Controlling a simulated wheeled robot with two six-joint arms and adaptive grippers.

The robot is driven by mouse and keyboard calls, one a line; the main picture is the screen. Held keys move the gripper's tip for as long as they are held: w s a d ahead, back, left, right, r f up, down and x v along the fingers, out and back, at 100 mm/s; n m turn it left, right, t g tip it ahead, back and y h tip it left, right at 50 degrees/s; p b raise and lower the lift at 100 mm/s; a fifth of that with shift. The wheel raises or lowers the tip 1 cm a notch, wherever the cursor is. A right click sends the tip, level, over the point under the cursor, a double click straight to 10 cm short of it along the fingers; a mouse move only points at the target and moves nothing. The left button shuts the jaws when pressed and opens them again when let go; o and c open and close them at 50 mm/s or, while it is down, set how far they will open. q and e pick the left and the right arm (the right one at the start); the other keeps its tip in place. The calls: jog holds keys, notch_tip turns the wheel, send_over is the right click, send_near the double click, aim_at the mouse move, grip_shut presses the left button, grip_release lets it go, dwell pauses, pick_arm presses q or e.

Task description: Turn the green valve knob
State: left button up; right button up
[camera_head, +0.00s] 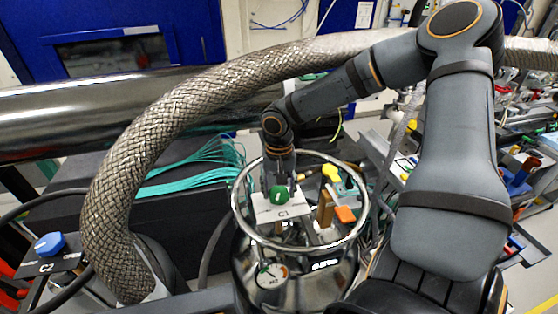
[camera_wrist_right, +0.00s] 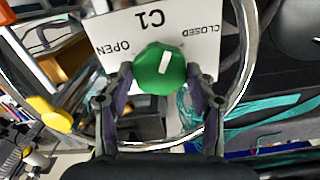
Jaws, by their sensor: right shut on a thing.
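The green valve knob (camera_head: 279,196) sits on a white plate marked C1 (camera_head: 264,211), inside the round metal rim on top of a shiny vessel. In the right wrist view the green knob (camera_wrist_right: 160,68) carries a white line, tilted a little from upright in the picture. The plate (camera_wrist_right: 118,32) there reads OPEN and CLOSED, upside down. My right gripper (camera_head: 279,186) reaches down from above and is shut on the knob. In the wrist view its two fingers (camera_wrist_right: 160,76) flank the knob. My left gripper is not in view.
The metal rim (camera_head: 351,235) rings the knob closely. A yellow knob (camera_head: 331,172) and an orange block (camera_head: 345,214) are to its right. A thick braided hose (camera_head: 112,190) arches on the left. A blue C2 knob (camera_head: 50,245) stands far left.

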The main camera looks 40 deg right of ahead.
jog(key=n, duration=0.4)
jog(key=shift+r+n, duration=0.1)
jog(key=shift+n, duration=0.2)
jog(key=n, duration=0.3)
jog(key=shift+n, duration=0.3)
jog(key=n, duration=0.4)
jog(key=shift+w+n+p, duration=0.1)
jog(key=shift+n+p, duration=0.25)
jog(key=shift+n, duration=1.85)
jog(key=shift+r+n, duration=0.1)
jog(key=shift+n, duration=0.2)
jog(key=o, duration=1.2)
jog(key=shift+s, duration=0.2)
jog(key=shift+c, duration=0.2)
